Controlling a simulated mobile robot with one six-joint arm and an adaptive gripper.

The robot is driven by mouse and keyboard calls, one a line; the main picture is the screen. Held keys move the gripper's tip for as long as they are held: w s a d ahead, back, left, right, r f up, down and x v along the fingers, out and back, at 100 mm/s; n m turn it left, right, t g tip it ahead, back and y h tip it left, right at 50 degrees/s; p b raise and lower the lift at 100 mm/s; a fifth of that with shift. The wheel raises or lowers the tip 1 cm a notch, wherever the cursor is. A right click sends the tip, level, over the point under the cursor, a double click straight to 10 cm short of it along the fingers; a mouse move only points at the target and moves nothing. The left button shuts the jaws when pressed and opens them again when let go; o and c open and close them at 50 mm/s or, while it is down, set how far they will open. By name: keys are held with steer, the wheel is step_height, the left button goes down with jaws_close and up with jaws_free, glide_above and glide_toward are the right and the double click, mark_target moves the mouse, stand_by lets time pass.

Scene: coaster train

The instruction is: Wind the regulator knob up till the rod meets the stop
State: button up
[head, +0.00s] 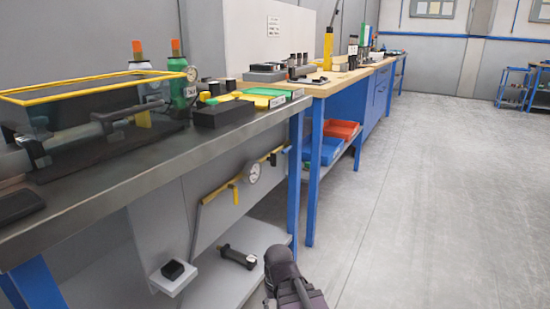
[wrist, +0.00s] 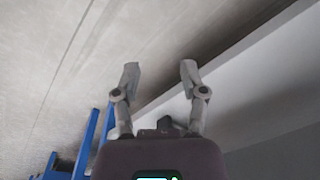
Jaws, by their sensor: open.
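A rig with a yellow-edged clear cover (head: 95,85) stands on the grey bench at the left. A grey rod (head: 128,112) lies inside it, with a dark block (head: 38,152) near its left end. I cannot tell whether rod and stop touch. A small round gauge (head: 191,73) sits at the rig's right end; another gauge (head: 253,173) hangs on the yellow pipe under the bench. I cannot make out for sure which part is the regulator knob. My gripper (wrist: 160,72) is open and empty in the wrist view, with floor and a pale panel beyond it.
The grey bench (head: 140,168) has a metal front edge. Below it are a small black block (head: 172,269) on a white bracket and a dark fitting (head: 238,257) on the low shelf. Blue legs stand nearby. The floor (head: 420,190) at the right is clear.

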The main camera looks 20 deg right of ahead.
steer(key=w+r+n+t+y+p, duration=0.2)
steer(key=w+r+n+y+p, duration=0.1)
steer(key=w+r+y+p, duration=0.3)
steer(key=n+t+y+p, duration=0.6)
steer(key=t+p, duration=0.3)
steer(key=t, duration=0.2)
glide_toward(274, 154)
steer(key=w+d+v, duration=0.1)
steer(key=v, duration=0.3)
steer(key=shift+s+a+f, duration=0.15)
steer(key=shift+a+f, duration=0.15)
steer(key=shift+a, duration=0.05)
steer(key=shift+a, duration=0.15)
steer(key=shift+x, duration=6.85)
steer(key=shift+f, duration=0.2)
steer(key=shift+s, duration=0.1)
jaws_close()
